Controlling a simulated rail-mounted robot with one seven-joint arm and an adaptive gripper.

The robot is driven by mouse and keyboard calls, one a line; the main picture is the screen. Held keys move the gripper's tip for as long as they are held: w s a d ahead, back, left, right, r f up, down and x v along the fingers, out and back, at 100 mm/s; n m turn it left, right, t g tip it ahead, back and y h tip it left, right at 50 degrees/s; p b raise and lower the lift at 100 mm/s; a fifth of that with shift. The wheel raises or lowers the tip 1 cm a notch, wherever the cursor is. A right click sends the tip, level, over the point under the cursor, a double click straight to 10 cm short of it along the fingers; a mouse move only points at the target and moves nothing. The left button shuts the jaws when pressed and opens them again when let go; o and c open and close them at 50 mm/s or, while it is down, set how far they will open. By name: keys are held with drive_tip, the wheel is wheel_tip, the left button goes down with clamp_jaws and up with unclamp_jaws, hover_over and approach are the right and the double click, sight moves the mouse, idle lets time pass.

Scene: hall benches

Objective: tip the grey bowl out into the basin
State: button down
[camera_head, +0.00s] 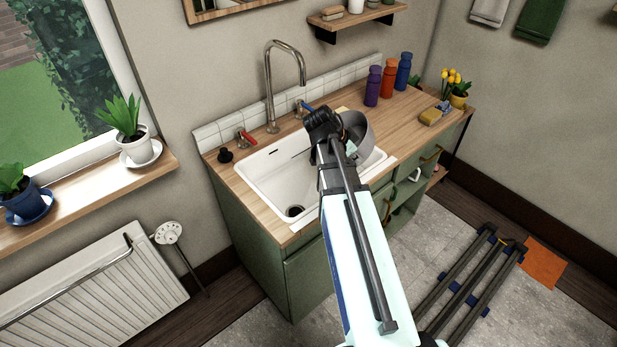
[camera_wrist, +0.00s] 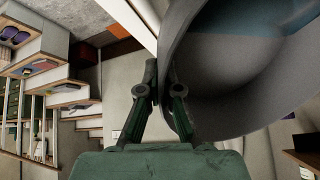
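The grey bowl (camera_head: 359,131) is held over the right end of the white basin (camera_head: 268,178), tipped well onto its side. My gripper (camera_head: 321,122) is at the bowl's left side, above the basin. In the wrist view the bowl (camera_wrist: 205,45) fills the upper right, and my gripper's fingers (camera_wrist: 162,92) are closed about its wall near the rim. Part of the bowl's inside shows there, with a darker bluish area I cannot identify. In the head view, my arm covers part of the basin and the bowl's lower side. The visible basin floor around the drain looks empty.
A tall curved faucet (camera_head: 270,90) stands behind the basin, with a red-handled tap (camera_head: 245,138) and a blue-handled tap (camera_head: 303,106). Purple, orange and blue bottles (camera_head: 388,79) stand on the counter at right. A yellow sponge (camera_head: 430,117) lies near the counter's right end.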

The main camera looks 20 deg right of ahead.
drive_tip(key=shift+w+a+r+h+b, duration=0.15)
drive_tip(key=shift+a+h+b, duration=0.35)
drive_tip(key=shift+h+b, duration=0.55)
idle(0.9)
drive_tip(key=shift+w+a+r+g+h+b, duration=0.25)
drive_tip(key=shift+a+r+g+h+b, duration=0.25)
drive_tip(key=shift+a+r+h+b, duration=0.65)
idle(1.7)
drive_tip(key=shift+w+a+r+n+h+b, duration=0.2)
drive_tip(key=shift+a+r+h+b, duration=0.2)
drive_tip(key=shift+h+b, duration=0.4)
drive_tip(key=shift+w+a+r+n+h+b, duration=0.15)
drive_tip(key=shift+a+r+h+b, duration=0.3)
drive_tip(key=shift+b, duration=0.5)
idle(0.9)
drive_tip(key=shift+a+h+b, duration=0.2)
drive_tip(key=shift+h+b, duration=0.15)
drive_tip(key=shift+b, duration=0.15)
